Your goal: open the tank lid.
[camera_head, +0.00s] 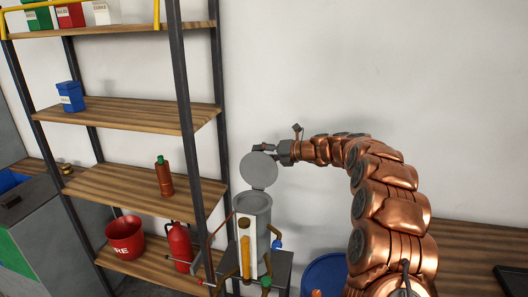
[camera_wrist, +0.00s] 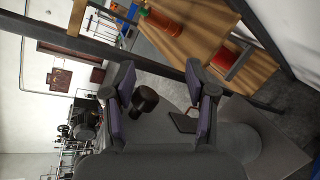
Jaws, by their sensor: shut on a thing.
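The tank (camera_head: 252,212) is a grey upright cylinder with a pale gauge strip on its front. Its round grey lid (camera_head: 259,171) stands raised, roughly upright above the tank's rim, so the tank's mouth is uncovered. My gripper (camera_head: 268,149) is at the lid's upper edge, reaching in from the right, and is shut on the lid. In the wrist view my gripper's two fingers (camera_wrist: 160,85) show with a gap between them. A dark knob (camera_wrist: 145,98) shows between them, nearer the left finger. The exact contact is hard to see.
A shelf rack (camera_head: 150,110) stands left of the tank, holding a blue box (camera_head: 70,96), a brown bottle (camera_head: 164,176), a red bucket (camera_head: 125,238) and a red extinguisher (camera_head: 180,246). A blue drum (camera_head: 325,274) is right of the tank. The wall behind is bare.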

